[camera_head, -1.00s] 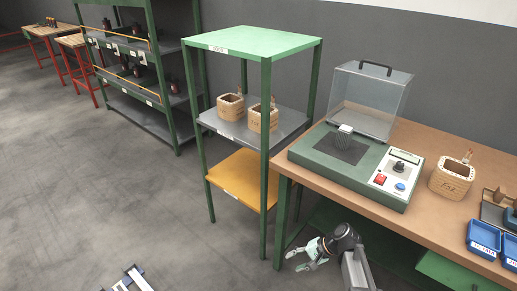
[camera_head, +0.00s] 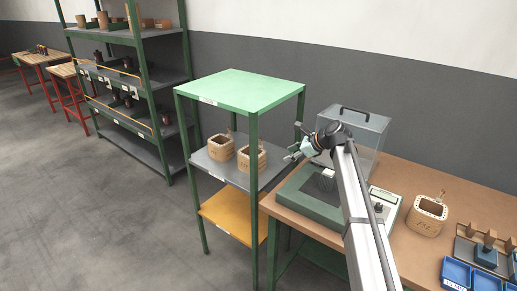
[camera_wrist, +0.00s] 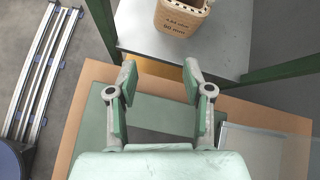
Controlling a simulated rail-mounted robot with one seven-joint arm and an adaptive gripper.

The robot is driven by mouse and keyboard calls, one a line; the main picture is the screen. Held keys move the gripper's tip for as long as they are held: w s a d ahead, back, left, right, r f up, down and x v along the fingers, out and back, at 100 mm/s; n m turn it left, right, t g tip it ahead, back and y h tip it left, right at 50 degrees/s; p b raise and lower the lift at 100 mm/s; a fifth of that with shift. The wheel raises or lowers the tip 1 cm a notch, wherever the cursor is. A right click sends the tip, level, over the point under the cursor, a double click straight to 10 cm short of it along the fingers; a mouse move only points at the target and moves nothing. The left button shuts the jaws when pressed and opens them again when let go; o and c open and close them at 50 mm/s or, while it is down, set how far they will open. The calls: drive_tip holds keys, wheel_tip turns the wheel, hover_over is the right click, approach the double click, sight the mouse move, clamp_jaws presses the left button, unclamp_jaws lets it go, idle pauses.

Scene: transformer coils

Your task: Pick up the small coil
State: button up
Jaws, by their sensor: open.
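Two tan, box-shaped coils stand on the grey middle shelf of the green rack: a left coil (camera_head: 221,149) and a right coil (camera_head: 252,160). A third similar coil (camera_head: 427,218) stands on the brown workbench at the right. I cannot tell for sure which is the small coil. My gripper (camera_head: 293,153) is open and empty, just right of the rack, above the test device's left part. In the wrist view my gripper (camera_wrist: 160,72) points toward the shelf, with one coil (camera_wrist: 184,16) ahead of the fingertips, apart from them and cut off by the top edge.
The rack has a green top (camera_head: 240,88), a grey shelf (camera_wrist: 228,50) and corner posts (camera_head: 253,190) close to my gripper. The test device (camera_head: 308,205) with its clear raised cover (camera_head: 368,130) stands on the workbench (camera_head: 460,205). Blue bins (camera_head: 456,273) stand at the right.

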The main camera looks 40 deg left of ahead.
drive_tip(key=s+a+f+m+h+p, duration=0.2)
drive_tip(key=a+f+m+h, duration=0.2)
drive_tip(key=a+f, duration=0.25)
drive_tip(key=p, duration=0.3)
approach(248, 157)
drive_tip(key=shift+t, duration=0.3)
drive_tip(key=x, duration=0.3)
drive_tip(key=d+x, duration=0.1)
drive_tip(key=x, duration=0.1)
drive_tip(key=shift+s+a+f, duration=0.1)
drive_tip(key=shift+a+f, duration=0.05)
drive_tip(key=shift+f, duration=0.4)
drive_tip(key=x, duration=0.1)
drive_tip(key=p+x, duration=0.1)
drive_tip(key=x, duration=0.1)
drive_tip(key=a+x, duration=0.1)
drive_tip(key=x, duration=0.1)
drive_tip(key=shift+a+r, duration=0.1)
drive_tip(key=shift+r, duration=0.05)
drive_tip(key=shift+f, duration=0.25)
drive_tip(key=shift+r, duration=0.1)
clamp_jaws()
